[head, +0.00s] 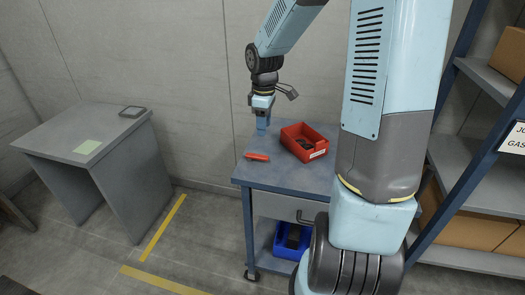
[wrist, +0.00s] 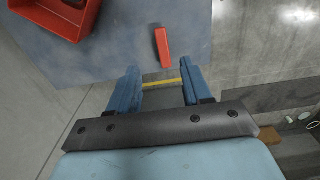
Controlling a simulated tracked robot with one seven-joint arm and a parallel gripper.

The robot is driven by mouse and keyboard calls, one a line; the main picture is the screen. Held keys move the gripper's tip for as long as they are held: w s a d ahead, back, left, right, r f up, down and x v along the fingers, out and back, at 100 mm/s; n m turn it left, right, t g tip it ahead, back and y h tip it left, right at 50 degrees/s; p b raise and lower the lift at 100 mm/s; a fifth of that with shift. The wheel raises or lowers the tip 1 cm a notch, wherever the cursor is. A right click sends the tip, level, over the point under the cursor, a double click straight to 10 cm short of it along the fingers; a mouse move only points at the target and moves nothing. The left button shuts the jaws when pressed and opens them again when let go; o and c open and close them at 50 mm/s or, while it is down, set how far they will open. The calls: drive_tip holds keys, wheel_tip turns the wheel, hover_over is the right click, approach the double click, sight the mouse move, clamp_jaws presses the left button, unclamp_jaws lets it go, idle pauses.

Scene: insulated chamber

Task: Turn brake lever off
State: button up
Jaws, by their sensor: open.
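A short red bar (head: 257,156) shows at the left edge of the cart's blue top. It may be the brake lever, but I cannot tell for sure. In the wrist view the red bar (wrist: 162,46) appears beyond the fingertips, near the top's edge. My gripper (head: 262,129) points down over the left rear part of the cart. In the wrist view my gripper (wrist: 158,76) is open, with its two blue fingers apart and only floor and a yellow line visible between them. The bar is outside the fingers.
A red bin (head: 304,141) with dark contents stands on the cart top (head: 270,175), right of the bar. A blue bin (head: 290,240) sits on the lower shelf. A grey desk (head: 75,145) stands left, with clear floor between. A shelf rack (head: 475,170) stands right.

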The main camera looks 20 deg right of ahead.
sight(263, 157)
drive_tip(key=f, duration=1.1)
drive_tip(key=shift+a+f, duration=0.3)
drive_tip(key=shift+f, duration=0.05)
clamp_jaws()
drive_tip(key=shift+d, duration=0.25)
drive_tip(key=shift+s, duration=0.1)
